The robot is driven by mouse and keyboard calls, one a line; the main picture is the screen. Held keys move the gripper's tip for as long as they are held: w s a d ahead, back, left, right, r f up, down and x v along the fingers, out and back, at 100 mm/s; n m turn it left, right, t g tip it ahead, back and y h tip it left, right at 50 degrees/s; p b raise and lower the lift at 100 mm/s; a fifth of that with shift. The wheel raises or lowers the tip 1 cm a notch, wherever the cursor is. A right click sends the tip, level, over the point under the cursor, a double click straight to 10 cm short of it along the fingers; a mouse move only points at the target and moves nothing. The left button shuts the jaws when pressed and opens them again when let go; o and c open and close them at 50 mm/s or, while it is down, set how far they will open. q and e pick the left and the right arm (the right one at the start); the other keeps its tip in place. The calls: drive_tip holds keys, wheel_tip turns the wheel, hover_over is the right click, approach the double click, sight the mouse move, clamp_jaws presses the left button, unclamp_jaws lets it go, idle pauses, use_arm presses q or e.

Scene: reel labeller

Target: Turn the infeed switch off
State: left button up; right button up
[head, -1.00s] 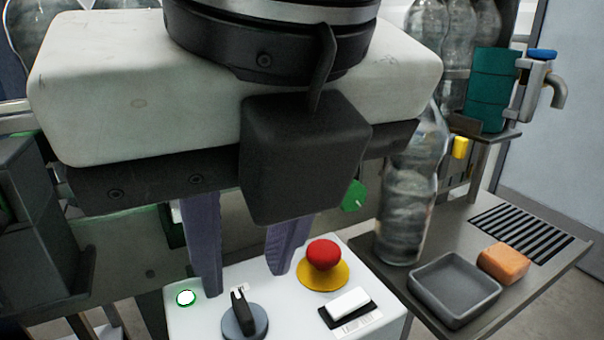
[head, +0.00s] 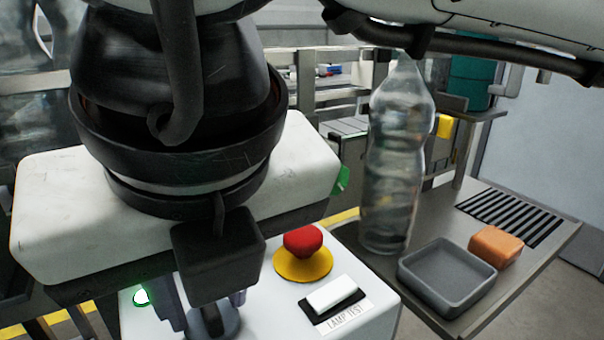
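A rotary switch (head: 226,322) with a grey round base and a dark handle sits on the white control panel (head: 270,318). Its label cannot be read, so I cannot confirm that it is the infeed switch. My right gripper (head: 208,312) points down over it, with its fingers apart, one on each side of the handle. Whether either finger touches the handle is unclear. The gripper body hides much of the switch and its handle's angle. A lit green lamp (head: 141,297) shows left of the fingers. My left gripper is not in view.
Close by on the panel are a red emergency button (head: 303,240) on a yellow base and a white rocker (head: 332,293) marked LAMP TEST. To the right stand a clear bottle (head: 390,170), a grey tray (head: 450,278) and an orange block (head: 496,246).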

clamp_jaws()
